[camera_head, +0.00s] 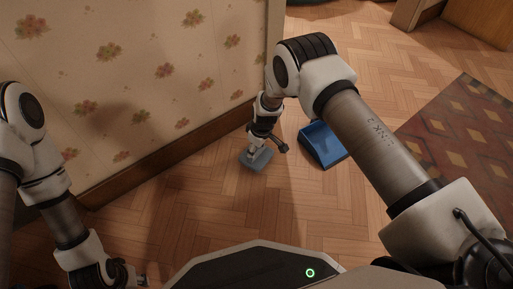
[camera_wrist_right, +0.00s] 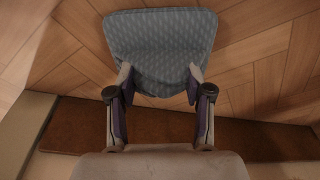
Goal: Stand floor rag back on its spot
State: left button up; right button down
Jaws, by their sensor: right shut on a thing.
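The floor rag is a grey-blue textured cloth block (camera_head: 257,159) low over the wooden floor, close to the papered wall. It fills the upper middle of the right wrist view (camera_wrist_right: 160,38). My right gripper (camera_head: 256,146) reaches down onto it and is shut on its near edge, one finger on each side in the right wrist view (camera_wrist_right: 159,78). Whether the rag touches the floor is hard to tell. My left gripper (camera_head: 142,281) is at the bottom left of the head view, partly cut off, away from the rag; its jaws are too small to read.
A blue dustpan-like tray (camera_head: 322,145) lies on the floor just right of my right gripper. A papered wall (camera_head: 130,75) with a brown baseboard (camera_head: 165,163) runs along the left. A patterned rug (camera_head: 470,140) lies at the right.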

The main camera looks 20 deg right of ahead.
pick_arm(q)
jog(key=shift+r, duration=0.2)
jog(key=shift+f+b, duration=0.55)
jog(key=shift+f, duration=0.1)
pick_arm(e)
jog(key=shift+f, duration=1.05)
jog(key=shift+c, duration=1.9)
grip_release()
